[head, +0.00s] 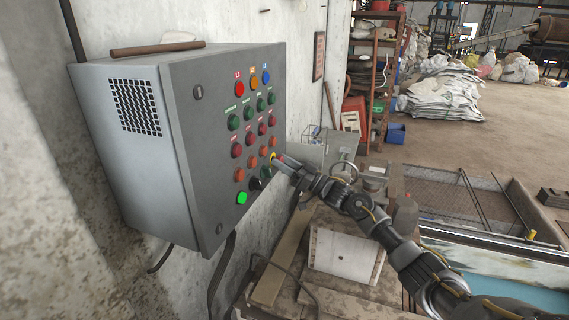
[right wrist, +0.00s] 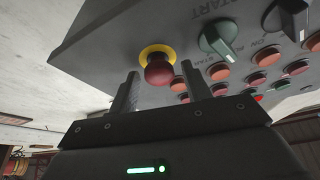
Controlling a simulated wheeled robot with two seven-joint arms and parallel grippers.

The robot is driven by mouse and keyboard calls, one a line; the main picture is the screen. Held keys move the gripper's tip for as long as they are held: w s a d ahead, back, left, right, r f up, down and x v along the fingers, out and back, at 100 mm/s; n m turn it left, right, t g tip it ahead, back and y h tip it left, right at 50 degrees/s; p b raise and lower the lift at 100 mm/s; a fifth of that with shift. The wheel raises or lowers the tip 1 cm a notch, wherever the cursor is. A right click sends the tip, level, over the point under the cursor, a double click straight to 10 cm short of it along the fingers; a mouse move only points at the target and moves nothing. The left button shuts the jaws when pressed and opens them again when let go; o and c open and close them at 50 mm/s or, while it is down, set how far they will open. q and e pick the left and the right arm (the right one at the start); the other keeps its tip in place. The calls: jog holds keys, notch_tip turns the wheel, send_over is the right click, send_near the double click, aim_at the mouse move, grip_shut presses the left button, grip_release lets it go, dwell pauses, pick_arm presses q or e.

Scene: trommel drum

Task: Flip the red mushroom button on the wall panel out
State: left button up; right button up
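The grey wall panel (head: 215,170) carries rows of coloured buttons and knobs. The red mushroom button (right wrist: 160,71) with its yellow ring stands out from the panel face in the right wrist view. In the head view it shows small at the panel's right edge (head: 280,158), partly hidden by my gripper. My right gripper (head: 285,165) is right at the button. In the right wrist view its two fingers (right wrist: 160,82) are apart, one on each side of the red head, with visible gaps. I cannot tell how deep the head sits between the tips. My left gripper is not in view.
A green knob (right wrist: 220,36) and several orange buttons lie close beside the mushroom button. A lit green button (head: 242,198) is low on the panel. A rusty bar (head: 158,48) lies on top.

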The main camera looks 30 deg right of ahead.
grip_shut()
jog(key=shift+s+d, duration=0.25)
jog(key=shift+s, duration=0.05)
jog(key=shift+f, duration=0.1)
jog(key=shift+c, duration=0.6)
grip_release()
jog(key=shift+d, duration=0.1)
jog(key=shift+o, duration=1.4)
jog(key=shift+s+d, duration=0.15)
jog(key=shift+s, duration=0.05)
jog(key=shift+w, duration=0.1)
